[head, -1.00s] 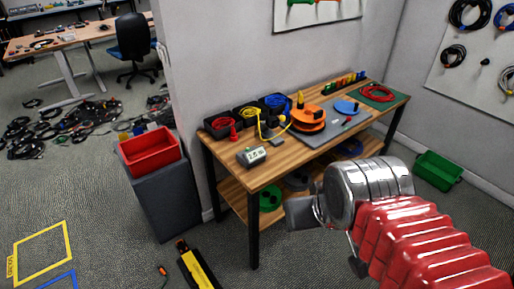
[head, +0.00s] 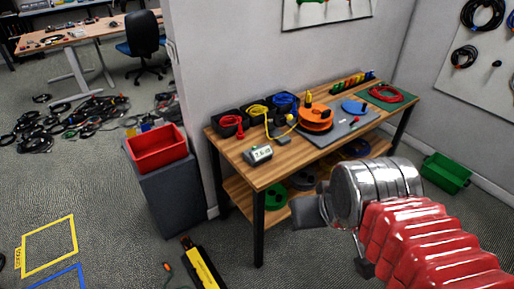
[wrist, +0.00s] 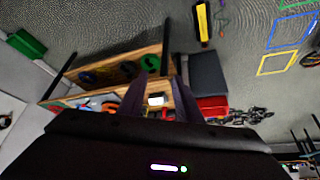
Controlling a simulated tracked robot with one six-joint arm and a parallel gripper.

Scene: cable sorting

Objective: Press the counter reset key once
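The counter, a small grey box with a lit display (head: 258,154), sits at the front left edge of the wooden workbench (head: 285,163). Its keys are too small to make out. It also shows as a pale display in the wrist view (wrist: 156,100), between my fingers. My gripper (head: 308,211) hangs in front of the workbench, to the right of and nearer than the counter, apart from it. In the wrist view, my gripper (wrist: 161,77) has its two dark fingers spread with nothing held between them.
Black bins with cables (head: 228,122), an orange reel (head: 315,119) and a grey mat stand behind and right of the counter. A red bin (head: 157,150) on a grey cabinet stands left of the bench. A yellow-black object (head: 203,270) lies on the floor in front.

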